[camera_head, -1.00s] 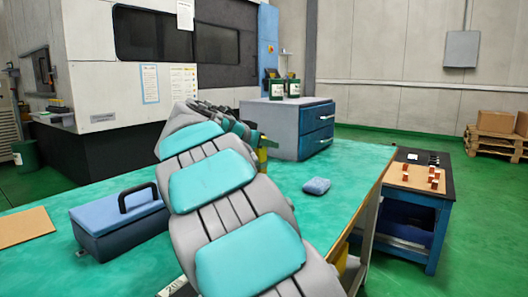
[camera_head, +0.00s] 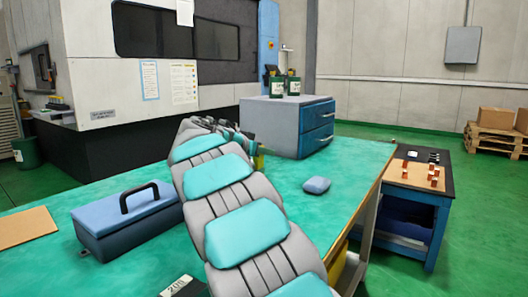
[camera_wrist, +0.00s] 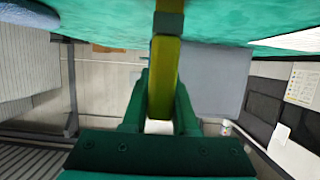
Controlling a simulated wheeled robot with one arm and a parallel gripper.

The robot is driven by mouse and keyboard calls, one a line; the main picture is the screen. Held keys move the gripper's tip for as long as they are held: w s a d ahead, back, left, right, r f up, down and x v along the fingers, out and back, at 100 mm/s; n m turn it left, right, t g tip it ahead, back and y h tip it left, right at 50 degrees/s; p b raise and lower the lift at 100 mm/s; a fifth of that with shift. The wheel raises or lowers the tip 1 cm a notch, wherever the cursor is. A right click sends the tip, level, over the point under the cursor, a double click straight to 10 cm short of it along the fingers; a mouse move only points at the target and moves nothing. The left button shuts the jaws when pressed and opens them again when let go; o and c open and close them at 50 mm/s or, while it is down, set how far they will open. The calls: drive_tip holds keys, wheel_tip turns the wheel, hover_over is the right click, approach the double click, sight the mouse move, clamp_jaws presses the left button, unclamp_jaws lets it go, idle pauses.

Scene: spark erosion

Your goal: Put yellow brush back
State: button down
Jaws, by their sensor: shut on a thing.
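The yellow brush (camera_wrist: 163,75) is in the wrist view, upright in the picture between the green fingers of my gripper (camera_wrist: 159,100). My gripper is shut on its yellow handle. A darker block and a brown part show at its top end, near the green table surface. In the head view a small yellow bit of the brush (camera_head: 260,161) shows past the end of my arm, in front of the grey cabinet. My gripper's fingers are mostly hidden there by my arm. I cannot tell whether the brush touches the table.
The green table (camera_head: 335,215) holds a blue toolbox (camera_head: 125,222) at left, a blue sponge-like block (camera_head: 316,185) and a brown board (camera_head: 25,230). A grey cabinet with blue drawers (camera_head: 285,125) stands behind. A blue cart (camera_head: 410,215) with small copper-coloured pieces stands at right.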

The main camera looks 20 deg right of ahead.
drive_tip(key=shift+f+b, duration=0.2)
drive_tip(key=shift+b, duration=0.15)
drive_tip(key=c, duration=0.7)
unclamp_jaws()
drive_tip(key=shift+r, duration=0.1)
drive_tip(key=shift+r, duration=0.1)
drive_tip(key=shift+a+r+p, duration=0.1)
drive_tip(key=shift+r+p, duration=0.05)
drive_tip(key=shift+p, duration=0.25)
drive_tip(key=b+v, duration=0.1)
drive_tip(key=v, duration=1)
drive_tip(key=shift+s+a, duration=0.25)
drive_tip(key=shift+a, duration=0.05)
